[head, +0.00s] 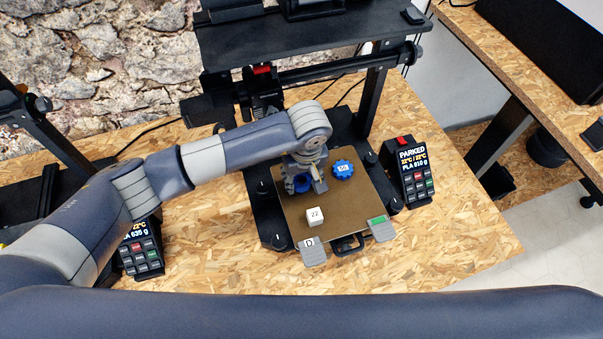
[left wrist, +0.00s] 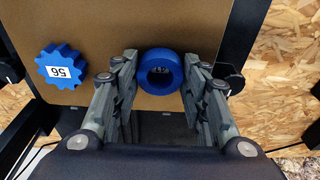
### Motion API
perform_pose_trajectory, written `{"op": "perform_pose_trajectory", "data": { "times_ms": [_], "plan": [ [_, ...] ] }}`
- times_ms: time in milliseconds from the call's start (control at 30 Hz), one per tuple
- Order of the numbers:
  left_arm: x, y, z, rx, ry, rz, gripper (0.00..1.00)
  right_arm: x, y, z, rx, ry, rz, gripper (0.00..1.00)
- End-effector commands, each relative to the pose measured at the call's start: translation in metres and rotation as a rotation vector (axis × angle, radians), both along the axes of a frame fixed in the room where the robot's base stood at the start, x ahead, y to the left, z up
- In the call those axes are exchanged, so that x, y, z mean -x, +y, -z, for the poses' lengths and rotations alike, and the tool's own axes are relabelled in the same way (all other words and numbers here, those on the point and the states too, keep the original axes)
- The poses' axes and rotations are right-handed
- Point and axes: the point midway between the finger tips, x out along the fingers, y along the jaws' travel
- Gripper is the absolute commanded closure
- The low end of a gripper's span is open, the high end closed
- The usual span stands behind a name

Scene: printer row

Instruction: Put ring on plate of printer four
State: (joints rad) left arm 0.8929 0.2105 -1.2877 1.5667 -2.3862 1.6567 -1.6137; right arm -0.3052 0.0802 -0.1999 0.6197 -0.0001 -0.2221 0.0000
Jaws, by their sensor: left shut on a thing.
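The blue ring (head: 301,184) is between the fingers of my left gripper (head: 305,182), partly hidden by them in the head view. The left wrist view shows the ring (left wrist: 162,54) between both fingertips (left wrist: 162,80), which are shut on it. It is over the back left part of the brown plate (head: 355,205) of the printer whose screen reads PARKED. I cannot tell whether the ring touches the plate. No printer number is readable. My right gripper is not in view.
A blue gear (head: 343,169) lies on the plate right of the ring. A white cube (head: 315,215) stands near its front left. Grey tabs are at the plate's front corners. The PARKED screen (head: 409,172) stands to the right. The printer's gantry (head: 340,67) rises behind.

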Motion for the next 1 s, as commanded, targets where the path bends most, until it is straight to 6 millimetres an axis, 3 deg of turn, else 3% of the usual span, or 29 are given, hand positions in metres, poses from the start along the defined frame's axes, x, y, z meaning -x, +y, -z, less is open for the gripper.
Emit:
{"op": "perform_pose_trajectory", "data": {
  "times_ms": [267, 300, 367, 767, 867, 1000],
  "plan": [
    [0.000, 0.000, 0.004, 0.000, 0.000, 0.000, 0.72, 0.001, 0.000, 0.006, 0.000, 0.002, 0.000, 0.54],
    [0.000, 0.000, 0.003, 0.000, 0.000, 0.000, 0.52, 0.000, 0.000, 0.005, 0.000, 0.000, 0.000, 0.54],
    [0.000, 0.000, 0.003, 0.000, 0.000, 0.000, 0.39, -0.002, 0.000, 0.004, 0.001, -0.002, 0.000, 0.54],
    [0.000, 0.000, 0.000, 0.000, 0.000, -0.001, 0.39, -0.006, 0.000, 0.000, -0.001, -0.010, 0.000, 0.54],
    [0.000, -0.001, -0.008, 0.002, -0.003, -0.001, 0.39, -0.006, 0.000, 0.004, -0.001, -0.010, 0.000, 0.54],
    [0.003, -0.002, -0.034, 0.002, -0.007, 0.002, 0.39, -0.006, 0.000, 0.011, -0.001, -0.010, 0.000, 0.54]
  ]
}}
